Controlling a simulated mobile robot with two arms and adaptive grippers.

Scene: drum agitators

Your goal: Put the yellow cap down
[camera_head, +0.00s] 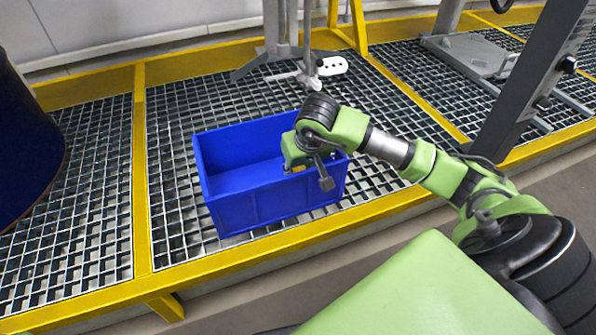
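My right arm reaches in from the right, and its gripper (322,174) is over the right part of a blue crate (265,210). A dark grey finger points down in front of the crate's right side. The far side of the gripper is hidden by the wrist, so I cannot tell whether it is open or shut. I cannot make out the yellow cap; only a tiny yellowish patch shows under the wrist, too small to identify. The visible left part of the crate's inside looks empty. My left gripper is out of view.
The crate stands on a metal grating (180,185) edged with yellow beams (142,200). A grey agitator stand (277,35) rises behind it. A dark blue drum (25,150) is at the left. A dark grey post (525,90) stands at the right.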

